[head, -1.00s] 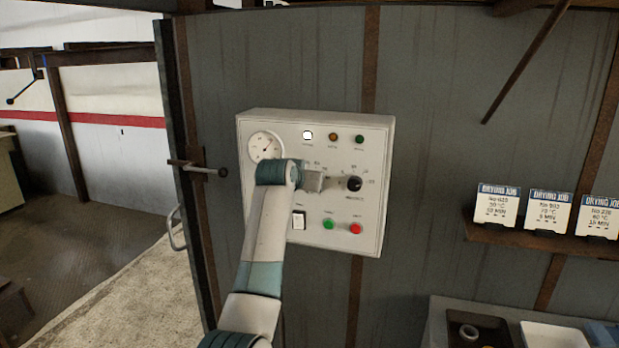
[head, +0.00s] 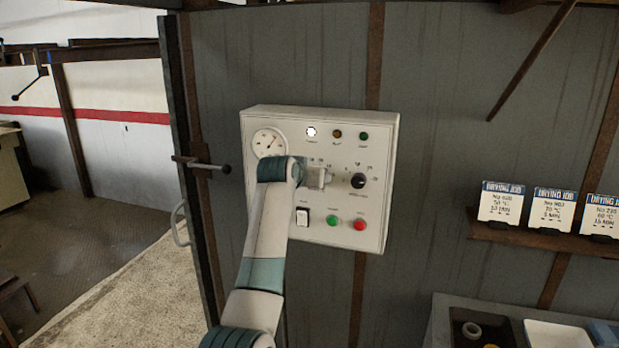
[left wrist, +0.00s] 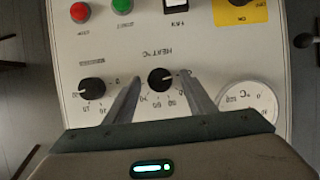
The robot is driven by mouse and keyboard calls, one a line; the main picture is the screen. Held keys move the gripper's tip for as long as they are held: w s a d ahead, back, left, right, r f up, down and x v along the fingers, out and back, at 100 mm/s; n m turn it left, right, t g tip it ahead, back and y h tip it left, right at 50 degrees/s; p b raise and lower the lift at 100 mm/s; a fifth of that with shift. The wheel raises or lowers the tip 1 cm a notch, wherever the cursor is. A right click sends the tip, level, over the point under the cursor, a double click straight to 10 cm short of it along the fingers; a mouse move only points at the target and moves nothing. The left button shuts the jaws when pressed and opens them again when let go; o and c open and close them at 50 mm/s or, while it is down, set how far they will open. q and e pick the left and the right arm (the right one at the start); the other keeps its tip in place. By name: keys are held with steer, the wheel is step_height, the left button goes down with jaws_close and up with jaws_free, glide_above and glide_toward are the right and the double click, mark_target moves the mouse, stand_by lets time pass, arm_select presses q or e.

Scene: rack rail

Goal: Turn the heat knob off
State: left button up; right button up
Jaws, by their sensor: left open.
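The heat knob (left wrist: 160,79) is a black dial with a white mark, on a pale control panel (head: 280,222). The lettering HEAT °C stands beside it, upside down in the left wrist view. My left gripper (left wrist: 161,86) is open, with one finger on each side of the heat knob. I cannot tell whether the fingers touch it. In the head view my left gripper (head: 318,178) covers the heat knob. A second black knob (head: 357,181) is to its right; it also shows in the left wrist view (left wrist: 92,86). My right gripper is not in view.
The panel also has a round gauge (head: 269,142), a white rocker switch (head: 303,217), a green button (head: 333,221), a red button (head: 359,225) and several lamps. A door handle (head: 202,164) is to the left. Drying job cards (head: 501,203) stand on a shelf at right.

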arm_select(q)
steer(key=b+v, duration=0.7)
steer(key=v, duration=1)
steer(key=shift+s+a, duration=0.1)
